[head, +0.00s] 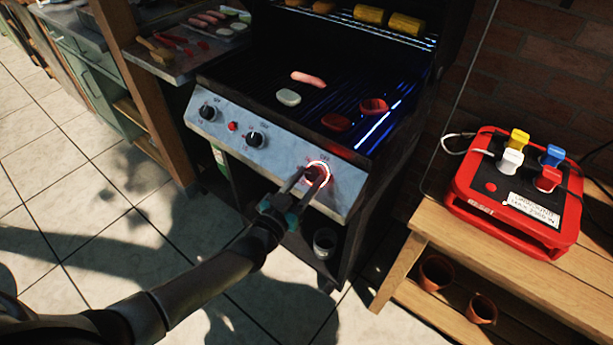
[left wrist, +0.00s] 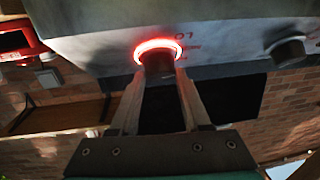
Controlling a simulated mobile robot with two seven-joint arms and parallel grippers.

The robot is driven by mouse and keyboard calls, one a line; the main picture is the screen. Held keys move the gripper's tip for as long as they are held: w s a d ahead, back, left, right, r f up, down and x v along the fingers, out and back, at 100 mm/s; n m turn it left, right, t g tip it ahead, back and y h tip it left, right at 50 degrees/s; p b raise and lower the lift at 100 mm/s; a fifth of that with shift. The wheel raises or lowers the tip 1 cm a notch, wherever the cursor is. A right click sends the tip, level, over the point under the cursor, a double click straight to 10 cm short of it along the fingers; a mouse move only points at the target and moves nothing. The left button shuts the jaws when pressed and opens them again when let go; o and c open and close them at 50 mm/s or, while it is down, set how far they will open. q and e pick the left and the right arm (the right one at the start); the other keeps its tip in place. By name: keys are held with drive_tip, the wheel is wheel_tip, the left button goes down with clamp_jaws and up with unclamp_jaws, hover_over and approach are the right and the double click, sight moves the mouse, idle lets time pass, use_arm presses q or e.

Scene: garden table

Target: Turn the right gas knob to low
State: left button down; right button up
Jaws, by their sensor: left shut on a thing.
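The right gas knob (head: 317,173) is at the right end of the grill's front panel (head: 272,151), with a glowing red ring around it. My left gripper (head: 308,179) is shut on this knob. In the left wrist view the two fingers of my left gripper (left wrist: 158,84) sit on either side of the dark right knob (left wrist: 158,64), under the red ring. Letters reading "LO" show beside the ring there. The fingers partly hide the knob in the head view, and its pointer cannot be made out. My right gripper is not in view.
A middle knob (head: 255,139), a red button (head: 233,126) and a left knob (head: 208,112) are on the same panel. Sausage and patties lie on the grate (head: 300,112). A red power box (head: 515,190) stands on the wooden bench (head: 420,225) at right.

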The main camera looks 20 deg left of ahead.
use_arm(q)
drive_tip(key=n+y+p, duration=0.2)
drive_tip(key=n+p, duration=0.1)
drive_tip(key=n+y+p, duration=0.1)
drive_tip(key=n, duration=0.1)
drive_tip(key=shift+d+r+y, duration=0.2)
drive_tip(key=shift+d+y, duration=0.1)
drive_tip(key=shift+d+n+g+y+p, duration=0.15)
drive_tip(key=shift+n+g+y+p, duration=0.55)
drive_tip(key=shift+n+y+p, duration=1.25)
drive_tip(key=shift+n+h+b, duration=0.25)
drive_tip(key=shift+n+b, duration=0.05)
drive_tip(key=shift+n, duration=0.15)
drive_tip(key=shift+c, duration=1.8)
unclamp_jaws()
